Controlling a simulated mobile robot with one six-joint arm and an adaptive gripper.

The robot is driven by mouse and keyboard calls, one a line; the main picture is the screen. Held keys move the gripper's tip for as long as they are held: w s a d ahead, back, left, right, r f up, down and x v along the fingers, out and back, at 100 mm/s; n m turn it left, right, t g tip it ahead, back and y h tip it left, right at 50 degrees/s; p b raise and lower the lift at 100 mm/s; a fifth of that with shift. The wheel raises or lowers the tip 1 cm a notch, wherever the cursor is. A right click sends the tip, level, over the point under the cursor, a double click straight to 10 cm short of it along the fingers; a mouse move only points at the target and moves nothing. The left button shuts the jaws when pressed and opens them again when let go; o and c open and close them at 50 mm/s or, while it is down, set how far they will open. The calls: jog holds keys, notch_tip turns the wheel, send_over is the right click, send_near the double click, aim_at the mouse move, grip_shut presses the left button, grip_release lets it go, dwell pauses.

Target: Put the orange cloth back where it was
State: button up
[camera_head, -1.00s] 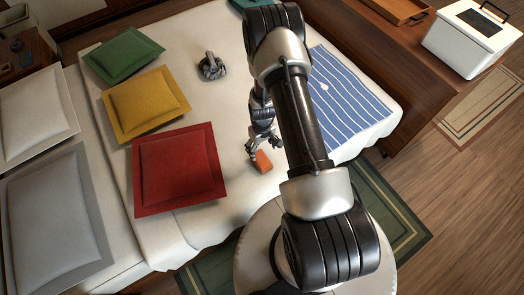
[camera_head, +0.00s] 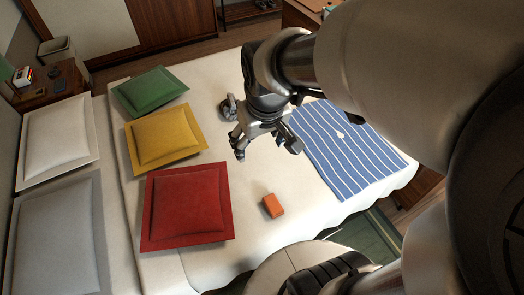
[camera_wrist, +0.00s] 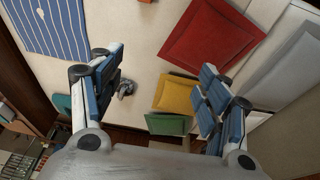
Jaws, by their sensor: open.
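The orange cloth (camera_head: 272,206) is a small, block-like folded piece lying on the white bed, to the right of the red cushion (camera_head: 187,205). My gripper (camera_head: 268,150) is open and empty. It hangs above the bed, farther back than the cloth and apart from it. In the wrist view my gripper's spread fingers (camera_wrist: 162,85) have nothing between them but the bed and cushions below.
A yellow cushion (camera_head: 165,140) and a green cushion (camera_head: 150,91) lie left of my gripper. A blue striped cloth (camera_head: 345,150) covers the bed's right side. A small dark metallic object (camera_wrist: 126,88) sits on the bed. Bare sheet surrounds the orange cloth.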

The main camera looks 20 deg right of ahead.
jog(key=s+a+r, duration=0.1)
jog(key=s+r, duration=0.1)
jog(key=s, duration=0.4)
jog(key=s+a+r+t, duration=0.1)
jog(key=s+a+r, duration=0.1)
jog(key=s, duration=0.5)
jog(key=shift+r, duration=0.8)
